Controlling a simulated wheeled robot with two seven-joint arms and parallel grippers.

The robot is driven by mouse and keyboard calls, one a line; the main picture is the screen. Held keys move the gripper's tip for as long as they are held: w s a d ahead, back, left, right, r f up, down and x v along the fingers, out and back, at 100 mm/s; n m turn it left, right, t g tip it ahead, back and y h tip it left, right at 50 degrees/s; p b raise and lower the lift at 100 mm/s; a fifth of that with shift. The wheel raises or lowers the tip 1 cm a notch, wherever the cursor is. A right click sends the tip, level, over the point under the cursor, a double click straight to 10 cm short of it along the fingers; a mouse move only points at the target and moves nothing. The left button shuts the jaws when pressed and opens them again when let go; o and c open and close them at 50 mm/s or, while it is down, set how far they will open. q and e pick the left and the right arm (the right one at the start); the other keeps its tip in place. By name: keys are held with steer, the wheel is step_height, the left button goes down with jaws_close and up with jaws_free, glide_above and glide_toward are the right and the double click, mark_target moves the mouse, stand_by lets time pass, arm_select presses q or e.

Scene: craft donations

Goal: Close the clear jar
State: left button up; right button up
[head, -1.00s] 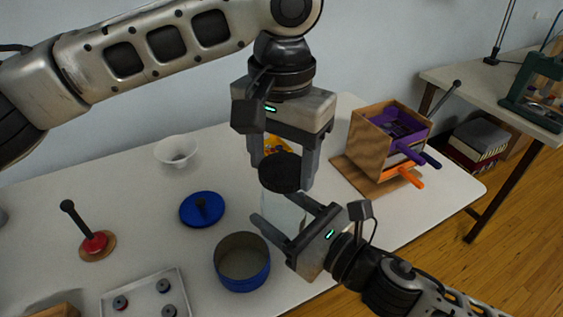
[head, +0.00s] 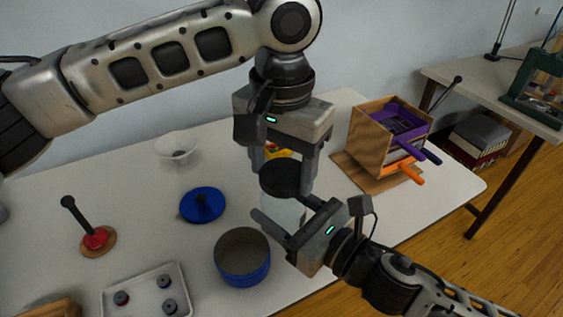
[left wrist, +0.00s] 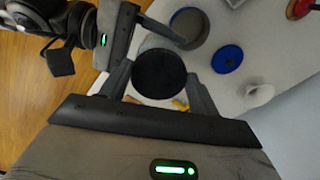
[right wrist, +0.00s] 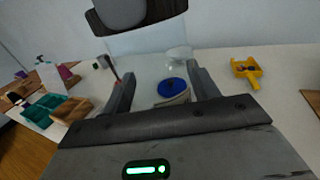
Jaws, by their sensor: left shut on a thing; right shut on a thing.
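The black round lid (head: 280,179) is held between the fingers of my left gripper (head: 284,187), roughly level. It also shows in the left wrist view (left wrist: 160,75), with part of the jar's rim showing past its edge. The clear jar (head: 284,214) stands below the lid, with my right gripper (head: 288,212) shut around its sides. In the right wrist view the dark lid (right wrist: 140,14) is at the top, above the see-through jar. I cannot tell whether lid and rim touch.
A blue open tin (head: 243,270) stands close to my right gripper, with a blue knobbed lid (head: 202,204) behind it. A white bowl (head: 177,150), a red-based post (head: 95,238) and a tray (head: 140,298) are further left. A wooden box (head: 375,140) stands right.

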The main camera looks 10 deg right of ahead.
arm_select(q)
steer(key=shift+f, duration=0.5)
